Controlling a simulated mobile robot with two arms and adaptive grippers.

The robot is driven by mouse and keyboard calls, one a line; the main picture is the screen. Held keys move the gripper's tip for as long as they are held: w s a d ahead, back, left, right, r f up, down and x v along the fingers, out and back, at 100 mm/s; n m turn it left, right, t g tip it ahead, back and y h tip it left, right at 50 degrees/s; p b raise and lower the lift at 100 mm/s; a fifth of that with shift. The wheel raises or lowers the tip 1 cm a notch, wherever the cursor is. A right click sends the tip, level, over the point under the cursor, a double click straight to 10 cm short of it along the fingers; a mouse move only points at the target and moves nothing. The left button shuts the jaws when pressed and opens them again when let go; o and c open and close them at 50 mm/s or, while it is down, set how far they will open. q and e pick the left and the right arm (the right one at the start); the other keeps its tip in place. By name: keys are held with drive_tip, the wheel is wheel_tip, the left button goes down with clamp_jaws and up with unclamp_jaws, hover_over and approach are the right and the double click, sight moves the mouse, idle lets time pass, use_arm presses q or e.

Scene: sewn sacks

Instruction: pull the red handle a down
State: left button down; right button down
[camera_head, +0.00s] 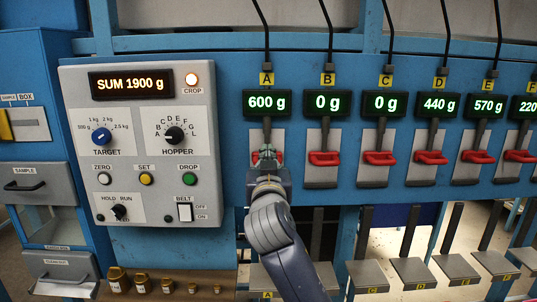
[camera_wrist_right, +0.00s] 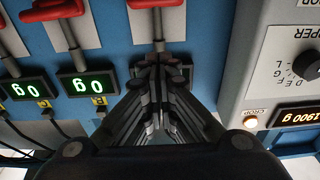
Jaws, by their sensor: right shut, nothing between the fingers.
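The red handle A (camera_head: 280,157) is on the grey plate under the A display, mostly hidden behind my right gripper (camera_head: 266,155). The display (camera_head: 266,103) above it reads 600 g. In the right wrist view, which is upside down, the handle (camera_wrist_right: 155,4) shows at the top edge with its dark stem running to my closed fingers (camera_wrist_right: 152,72). The right gripper is shut and empty, in front of the handle's stem; I cannot tell whether it touches it. My left gripper is not in view.
Red handle B (camera_head: 324,158) and red handle C (camera_head: 379,158) sit close to the right, with several more beyond. A grey control panel (camera_head: 140,215) reading SUM 1900 g stands to the left. Small brown weights (camera_head: 118,280) are on a ledge below.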

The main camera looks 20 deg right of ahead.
drive_tip(key=shift+d, duration=0.15)
drive_tip(key=p+x, duration=0.5)
drive_tip(key=x, duration=0.5)
drive_tip(key=f, duration=0.2)
drive_tip(key=f+p, duration=0.1)
drive_tip(key=f, duration=0.1)
drive_tip(key=shift+s, duration=0.4)
wheel_tip(320, 180, down, 6)
drive_tip(key=b, duration=0.7)
